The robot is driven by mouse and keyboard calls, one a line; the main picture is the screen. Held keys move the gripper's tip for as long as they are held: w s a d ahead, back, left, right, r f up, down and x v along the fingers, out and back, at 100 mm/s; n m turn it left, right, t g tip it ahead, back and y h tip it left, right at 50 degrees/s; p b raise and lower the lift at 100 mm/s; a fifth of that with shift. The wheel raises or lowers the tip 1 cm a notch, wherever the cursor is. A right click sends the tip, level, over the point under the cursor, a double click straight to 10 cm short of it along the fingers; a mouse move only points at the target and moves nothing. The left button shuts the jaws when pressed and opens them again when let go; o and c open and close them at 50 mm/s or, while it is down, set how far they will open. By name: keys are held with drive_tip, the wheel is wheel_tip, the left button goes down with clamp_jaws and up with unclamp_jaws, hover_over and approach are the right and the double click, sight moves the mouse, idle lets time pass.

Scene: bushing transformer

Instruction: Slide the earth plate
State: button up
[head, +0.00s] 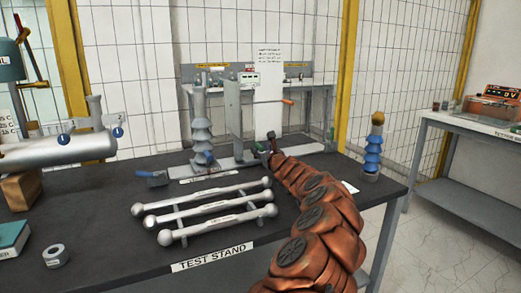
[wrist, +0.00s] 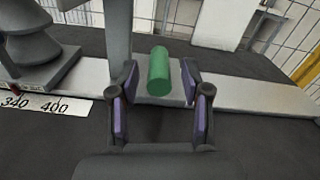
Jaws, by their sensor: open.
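The earth plate (head: 233,110) looks like an upright grey plate standing on a light rail on the bench. Its lower part also shows in the wrist view (wrist: 118,38). A green handle (wrist: 158,70) sits low beside the plate, above the rail (wrist: 245,95). My gripper (wrist: 157,88) is open, with a purple-padded finger on either side of the green handle. A gap shows at the right finger; contact at the left is unclear. In the head view my gripper (head: 268,147) is small at the rail, right of the plate, and hides part of it.
A grey ribbed insulator (head: 201,125) stands on the rail left of the plate. A scale strip (wrist: 38,105) reading 340 and 400 lies before the rail. Several silver rods (head: 210,207) lie at the front. A blue insulator (head: 373,155) stands at right.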

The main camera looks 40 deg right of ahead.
drive_tip(key=shift+w+d, duration=0.1)
drive_tip(key=shift+w, duration=0.15)
drive_tip(key=shift+c, duration=0.2)
clamp_jaws()
idle(0.6)
